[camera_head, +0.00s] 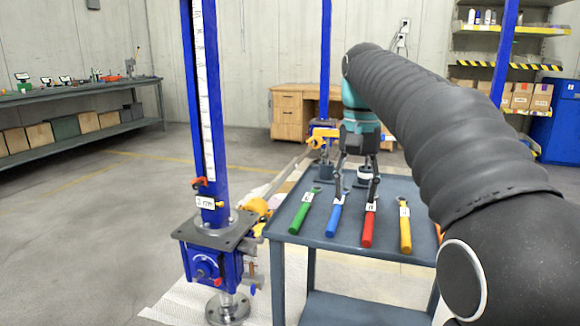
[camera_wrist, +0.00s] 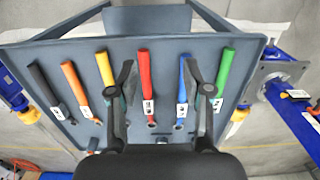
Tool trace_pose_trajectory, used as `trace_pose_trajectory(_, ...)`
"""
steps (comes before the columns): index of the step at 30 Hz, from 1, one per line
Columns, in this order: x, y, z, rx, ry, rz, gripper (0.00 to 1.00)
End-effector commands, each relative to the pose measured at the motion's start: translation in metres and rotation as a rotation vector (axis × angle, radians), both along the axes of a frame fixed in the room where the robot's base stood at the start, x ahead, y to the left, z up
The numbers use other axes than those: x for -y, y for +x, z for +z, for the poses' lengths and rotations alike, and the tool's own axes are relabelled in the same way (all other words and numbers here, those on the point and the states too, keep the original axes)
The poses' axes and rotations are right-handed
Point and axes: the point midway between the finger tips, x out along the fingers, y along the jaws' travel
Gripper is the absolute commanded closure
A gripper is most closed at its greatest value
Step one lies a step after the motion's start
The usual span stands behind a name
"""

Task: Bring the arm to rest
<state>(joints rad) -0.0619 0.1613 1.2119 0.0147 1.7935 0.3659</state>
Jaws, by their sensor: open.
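My gripper (camera_head: 357,185) hangs over the grey cart top (camera_head: 400,184), with its fingers apart and nothing between them. In the wrist view my gripper (camera_wrist: 157,75) shows two dark fingers spread above the red-handled tool (camera_wrist: 146,75). My black-sleeved arm reaches over the cart from the right in the head view. The arm hides the cart's right part there. The exact height of the fingertips above the tools is hard to tell.
Green (camera_head: 299,217), blue (camera_head: 333,220) and yellow (camera_head: 405,232) tools lie on the cart; orange (camera_wrist: 73,83) and black (camera_wrist: 45,85) ones show in the wrist view. A blue screw jack (camera_head: 207,262) stands left of the cart. Open floor (camera_head: 90,230) lies farther left.

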Motion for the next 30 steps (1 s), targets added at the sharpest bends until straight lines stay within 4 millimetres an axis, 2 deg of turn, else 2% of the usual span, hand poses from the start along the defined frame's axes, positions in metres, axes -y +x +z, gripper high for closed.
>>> trace_pose_trajectory(11,0.007,-0.036,-0.009,0.083,0.002,0.044,0.51)
trace_pose_trajectory(17,0.013,-0.073,-0.027,0.163,-0.002,0.087,0.51)
trace_pose_trajectory(23,0.021,-0.125,-0.062,0.273,-0.015,0.149,0.51)
trace_pose_trajectory(30,0.028,-0.184,-0.122,0.404,-0.045,0.224,0.51)
